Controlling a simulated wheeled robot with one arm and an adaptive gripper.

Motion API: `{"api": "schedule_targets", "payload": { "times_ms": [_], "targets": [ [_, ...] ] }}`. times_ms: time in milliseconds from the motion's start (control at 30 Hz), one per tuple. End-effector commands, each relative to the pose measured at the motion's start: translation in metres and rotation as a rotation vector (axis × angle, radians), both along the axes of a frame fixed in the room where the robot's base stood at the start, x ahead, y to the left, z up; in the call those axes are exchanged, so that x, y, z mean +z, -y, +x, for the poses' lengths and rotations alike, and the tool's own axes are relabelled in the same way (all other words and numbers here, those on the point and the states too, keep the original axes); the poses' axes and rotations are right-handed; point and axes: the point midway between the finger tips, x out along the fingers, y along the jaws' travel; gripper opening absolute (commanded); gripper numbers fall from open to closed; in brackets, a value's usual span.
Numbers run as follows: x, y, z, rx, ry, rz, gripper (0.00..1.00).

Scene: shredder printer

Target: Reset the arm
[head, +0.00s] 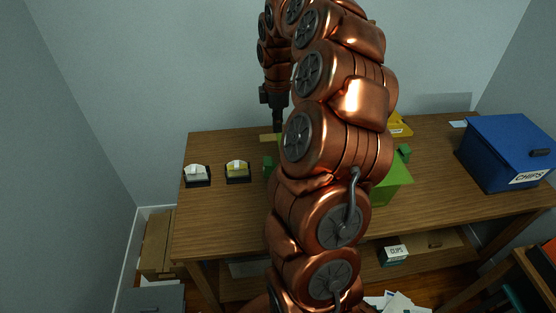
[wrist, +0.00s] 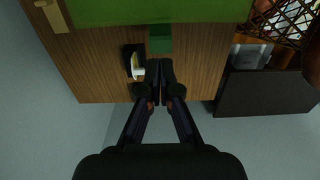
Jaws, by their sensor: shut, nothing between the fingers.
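My gripper (head: 278,125) hangs at the end of my raised copper arm, pointing down over the back part of the wooden table (head: 225,213). In the wrist view my gripper (wrist: 156,80) has its fingers together with nothing between them. My arm crosses the middle of the head view and hides much of the table and of a green box (head: 391,183). The green box (wrist: 160,12) also fills the top of the wrist view.
Two small dark holders (head: 197,175) (head: 238,171) stand on the left of the table. A blue CHIPS box (head: 508,151) stands at the right. A yellow item (head: 399,126) lies behind my arm. A CLIPS box (head: 394,255) sits on the lower shelf. The table's front left is clear.

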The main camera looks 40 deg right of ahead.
Motion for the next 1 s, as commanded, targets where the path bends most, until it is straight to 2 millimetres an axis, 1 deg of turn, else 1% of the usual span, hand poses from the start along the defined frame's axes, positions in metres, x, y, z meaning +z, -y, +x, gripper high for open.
{"api": "schedule_targets", "payload": {
  "times_ms": [367,467,567,667,700,767,800,867,900,967,1000],
  "targets": [
    [0.000,0.000,0.000,-0.001,0.001,-0.001,0.00],
    [0.003,-0.008,0.001,-0.005,0.002,0.001,0.00],
    [0.011,-0.032,0.000,-0.020,0.003,0.006,0.00],
    [0.020,-0.069,-0.004,-0.053,0.001,0.016,0.00],
    [0.025,-0.085,-0.007,-0.072,0.001,0.019,0.00],
    [0.029,-0.109,-0.015,-0.099,-0.007,0.023,0.00],
    [0.033,-0.124,-0.020,-0.121,-0.010,0.025,0.00],
    [0.037,-0.145,-0.029,-0.154,-0.017,0.026,0.00],
    [0.038,-0.159,-0.037,-0.177,-0.024,0.026,0.00],
    [0.041,-0.178,-0.048,-0.214,-0.029,0.026,0.00],
    [0.042,-0.190,-0.057,-0.240,-0.037,0.024,0.00]
  ]
}}
